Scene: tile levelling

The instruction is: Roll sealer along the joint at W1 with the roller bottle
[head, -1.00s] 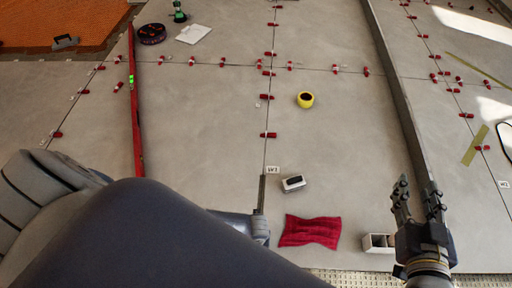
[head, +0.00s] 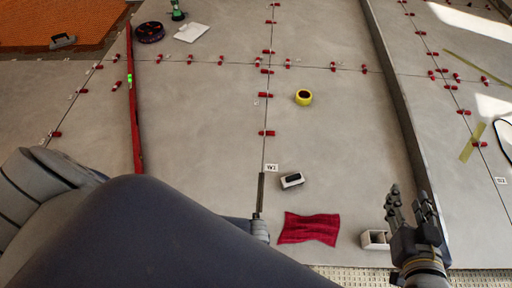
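The W1 label (head: 271,168) lies at the near part of a long tile joint (head: 265,150) in the middle of the head view. My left gripper (head: 260,212) is mostly hidden behind my own arm. A thin dark upright piece shows at its end, over the joint just below the label. I cannot tell whether this is a finger or something held. No roller bottle can be made out with certainty. My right gripper (head: 412,200) is open and empty at the lower right, beside a small white open box (head: 375,240).
A white block with a dark top (head: 292,180) and a red cloth (head: 309,228) lie right of the joint. A yellow tape roll (head: 303,97) is farther back. A red level (head: 135,115) lies left. Red clips (head: 267,133) line the joints. A long grey bar (head: 392,85) runs along the right.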

